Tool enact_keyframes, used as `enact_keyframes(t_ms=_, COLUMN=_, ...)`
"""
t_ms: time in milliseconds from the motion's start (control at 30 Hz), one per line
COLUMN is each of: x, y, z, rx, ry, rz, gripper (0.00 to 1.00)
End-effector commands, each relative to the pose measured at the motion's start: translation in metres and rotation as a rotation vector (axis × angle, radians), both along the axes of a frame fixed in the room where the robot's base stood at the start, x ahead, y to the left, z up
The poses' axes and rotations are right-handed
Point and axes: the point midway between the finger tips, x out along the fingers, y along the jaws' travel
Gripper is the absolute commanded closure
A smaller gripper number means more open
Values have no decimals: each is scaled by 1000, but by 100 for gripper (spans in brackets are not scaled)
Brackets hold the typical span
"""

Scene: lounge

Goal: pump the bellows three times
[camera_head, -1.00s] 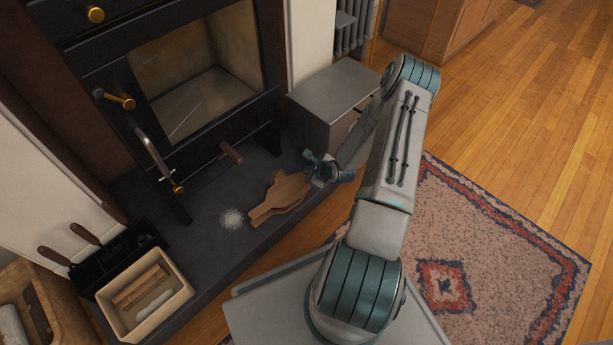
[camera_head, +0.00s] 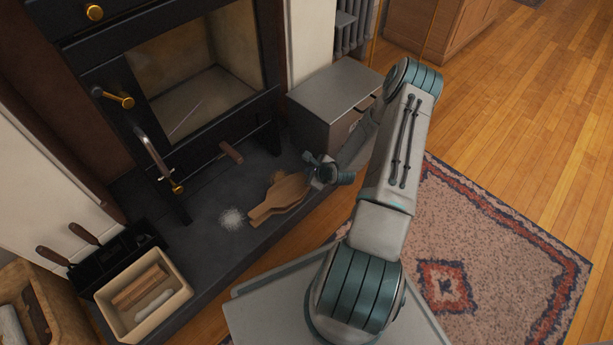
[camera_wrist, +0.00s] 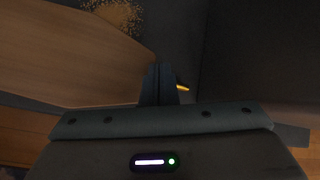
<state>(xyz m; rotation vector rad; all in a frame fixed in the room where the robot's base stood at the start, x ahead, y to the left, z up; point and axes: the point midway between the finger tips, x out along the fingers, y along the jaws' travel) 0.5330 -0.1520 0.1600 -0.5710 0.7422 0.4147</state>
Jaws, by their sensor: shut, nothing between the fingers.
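I cannot tell whether the fingers touch the bellows.
The black stove (camera_head: 190,80) stands behind the hearth (camera_head: 200,255). A grey metal box (camera_head: 335,92) stands close to my gripper. A cream tray with sticks (camera_head: 145,295) and a black tool holder (camera_head: 110,258) are at lower left. A patterned rug (camera_head: 490,260) lies at right.

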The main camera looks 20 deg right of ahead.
Motion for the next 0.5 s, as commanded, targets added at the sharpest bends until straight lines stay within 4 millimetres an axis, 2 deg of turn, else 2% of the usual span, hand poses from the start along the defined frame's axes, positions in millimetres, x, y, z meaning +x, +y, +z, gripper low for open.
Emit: enact_keyframes(t_ms=500, x=0, y=1, z=-6, rx=0, ry=0, rz=0, gripper=100)
